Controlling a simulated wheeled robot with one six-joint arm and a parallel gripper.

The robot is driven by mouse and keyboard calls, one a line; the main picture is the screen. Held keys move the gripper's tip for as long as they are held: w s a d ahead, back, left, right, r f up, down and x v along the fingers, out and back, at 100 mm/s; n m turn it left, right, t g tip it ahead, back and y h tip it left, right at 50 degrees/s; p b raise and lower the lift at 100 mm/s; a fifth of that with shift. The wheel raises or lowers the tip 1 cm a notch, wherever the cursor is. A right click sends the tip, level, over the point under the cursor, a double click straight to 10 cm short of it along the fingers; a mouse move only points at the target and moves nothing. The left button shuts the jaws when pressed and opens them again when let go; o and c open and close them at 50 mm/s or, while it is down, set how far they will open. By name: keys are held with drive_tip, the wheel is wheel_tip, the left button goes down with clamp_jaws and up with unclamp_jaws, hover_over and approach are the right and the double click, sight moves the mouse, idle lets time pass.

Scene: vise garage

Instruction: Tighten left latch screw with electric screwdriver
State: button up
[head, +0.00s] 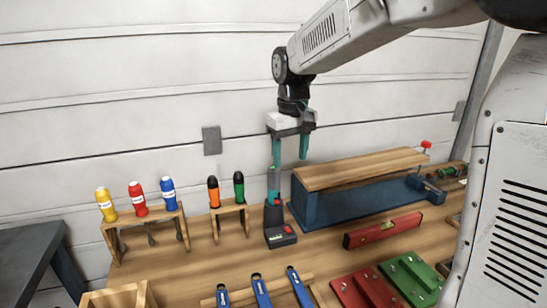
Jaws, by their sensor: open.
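An electric screwdriver (273,190), teal and black, stands upright on a dark base with a red button on the bench. My gripper (291,153) is open and empty, pointing down above it. Its left teal finger lines up with the top of the screwdriver in this view; I cannot tell whether they touch. A red plate (366,291) and a green plate (411,278) lie at the front right with small metal parts on them. These parts are too small to tell a latch screw apart.
A blue vise (355,203) holding a wooden board (360,168) stands at the right. A red level (383,231) lies before it. Wooden racks hold colored screwdrivers (139,198) on the left. Blue-handled tools (262,291) lie at the front.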

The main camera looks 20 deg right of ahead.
hover_over(274, 180)
drive_tip(key=w, duration=0.2)
drive_tip(key=shift+n, duration=0.4)
drive_tip(key=f, duration=0.5)
drive_tip(key=shift+d+f, duration=0.3)
drive_tip(key=shift+f, duration=0.05)
wheel_tip(274, 180, down, 8)
drive_tip(key=shift+r, duration=0.2)
clamp_jaws()
drive_tip(key=c, duration=1)
unclamp_jaws()
drive_tip(key=shift+c, duration=0.5)
drive_tip(key=shift+r, duration=7.6)
